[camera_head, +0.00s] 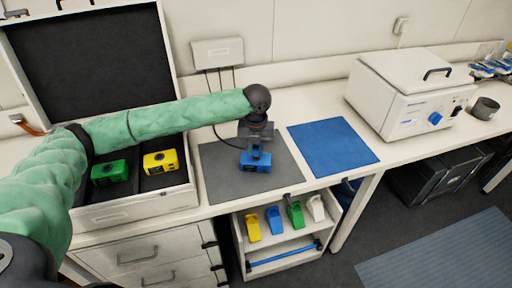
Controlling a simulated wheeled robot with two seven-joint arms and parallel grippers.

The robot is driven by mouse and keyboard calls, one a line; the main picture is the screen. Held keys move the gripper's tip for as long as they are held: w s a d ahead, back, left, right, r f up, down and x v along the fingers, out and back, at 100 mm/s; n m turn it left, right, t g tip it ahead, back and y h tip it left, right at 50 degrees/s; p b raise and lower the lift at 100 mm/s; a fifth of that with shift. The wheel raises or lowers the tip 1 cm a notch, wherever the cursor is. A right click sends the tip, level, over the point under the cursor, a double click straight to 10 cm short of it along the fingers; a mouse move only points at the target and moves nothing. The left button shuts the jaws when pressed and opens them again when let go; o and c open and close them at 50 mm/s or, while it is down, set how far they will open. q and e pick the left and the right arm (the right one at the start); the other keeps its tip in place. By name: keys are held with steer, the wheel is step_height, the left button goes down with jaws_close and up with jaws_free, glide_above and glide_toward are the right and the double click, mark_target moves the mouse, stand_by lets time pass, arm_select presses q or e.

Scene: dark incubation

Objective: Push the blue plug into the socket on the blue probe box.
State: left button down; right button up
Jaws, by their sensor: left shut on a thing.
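The blue probe box (253,166) sits on the grey mat (217,172) in the middle of the table. My left gripper (256,149) points down right above the box. It is shut on the blue plug (257,154), which is mostly hidden by the fingers. A thin black cable (218,135) curves from behind my left arm to the gripper. The plug and the box overlap in this view, so I cannot tell how far the plug is in, and the socket is hidden. My right gripper is not in view.
An open case (130,213) at the left holds a green box (109,173) and a yellow box (160,162). A blue mat (334,148) lies bare to the right. A white device (405,93) stands beyond it. A wall box (217,52) has cables hanging down.

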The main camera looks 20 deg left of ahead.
arm_select(q)
steer(key=shift+p, duration=0.9)
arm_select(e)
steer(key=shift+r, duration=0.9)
arm_select(q)
steer(key=shift+f, duration=0.6)
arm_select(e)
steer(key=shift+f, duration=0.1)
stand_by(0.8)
arm_select(q)
steer(key=c, duration=1.2)
jaws_free()
steer(key=shift+r, duration=0.1)
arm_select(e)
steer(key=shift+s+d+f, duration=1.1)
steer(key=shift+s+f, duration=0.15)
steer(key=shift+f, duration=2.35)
arm_select(q)
steer(key=shift+r+b, duration=1.35)
steer(key=shift+r, duration=2.5)
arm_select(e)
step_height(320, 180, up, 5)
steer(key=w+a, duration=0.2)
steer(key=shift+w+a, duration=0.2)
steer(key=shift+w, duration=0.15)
arm_select(q)
steer(key=shift+f, duration=0.1)
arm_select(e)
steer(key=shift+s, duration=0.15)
